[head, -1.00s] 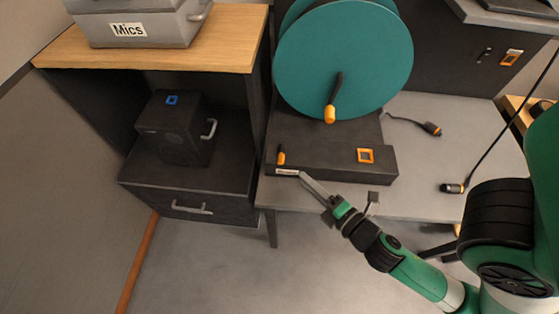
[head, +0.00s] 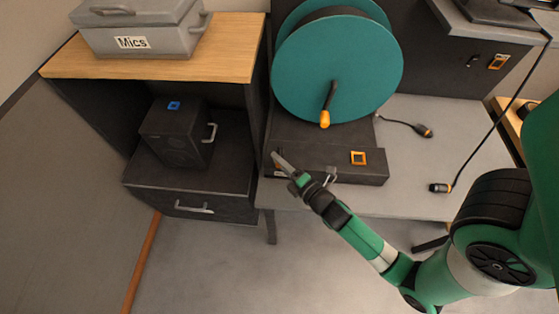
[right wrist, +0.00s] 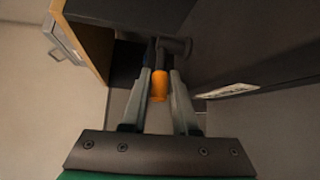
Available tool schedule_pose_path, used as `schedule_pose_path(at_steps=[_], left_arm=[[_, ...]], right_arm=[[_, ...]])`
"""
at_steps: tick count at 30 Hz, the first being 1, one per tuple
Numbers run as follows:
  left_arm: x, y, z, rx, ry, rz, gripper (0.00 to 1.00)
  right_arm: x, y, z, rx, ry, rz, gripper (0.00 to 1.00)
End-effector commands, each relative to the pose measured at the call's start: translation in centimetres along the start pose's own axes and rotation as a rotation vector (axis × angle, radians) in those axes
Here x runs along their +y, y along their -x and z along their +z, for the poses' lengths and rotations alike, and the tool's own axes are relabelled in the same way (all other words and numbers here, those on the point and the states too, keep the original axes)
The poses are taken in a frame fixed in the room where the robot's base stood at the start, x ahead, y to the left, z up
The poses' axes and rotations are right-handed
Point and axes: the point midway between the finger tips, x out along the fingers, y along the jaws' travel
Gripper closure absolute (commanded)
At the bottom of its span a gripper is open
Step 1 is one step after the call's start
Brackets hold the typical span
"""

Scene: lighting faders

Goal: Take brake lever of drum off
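The teal cable drum (head: 335,70) stands on a dark base (head: 350,177). The brake lever, with its orange handle (right wrist: 159,86), shows in the right wrist view between the two fingers of my right gripper (right wrist: 160,78). The fingers stand on either side of the handle and look apart from it. In the head view my right gripper (head: 303,162) is at the base's front left, fingers spread, and it hides most of the lever. The drum's crank (head: 325,115) has an orange grip. My left gripper is not in view.
A drawer cabinet (head: 190,175) with a dark box (head: 175,135) stands left of the drum. A grey case marked Mics (head: 140,40) sits on the wooden top. An orange-framed square (head: 358,158) is on the base. Cable plugs (head: 440,188) lie at the right.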

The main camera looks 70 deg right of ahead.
Motion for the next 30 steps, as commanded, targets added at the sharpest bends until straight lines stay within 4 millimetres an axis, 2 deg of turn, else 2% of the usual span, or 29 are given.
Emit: schedule_pose_path(at_steps=[1, 4, 30], left_arm=[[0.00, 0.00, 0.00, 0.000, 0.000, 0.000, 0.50], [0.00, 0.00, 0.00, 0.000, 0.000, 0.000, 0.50], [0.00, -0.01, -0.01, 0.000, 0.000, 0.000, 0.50]], right_arm=[[0.00, 0.01, -0.01, 0.000, 0.000, 0.000, 0.83], [0.00, 0.02, -0.01, 0.000, 0.000, 0.000, 1.00], [0.01, 0.04, -0.01, 0.000, 0.000, 0.000, 1.00]])
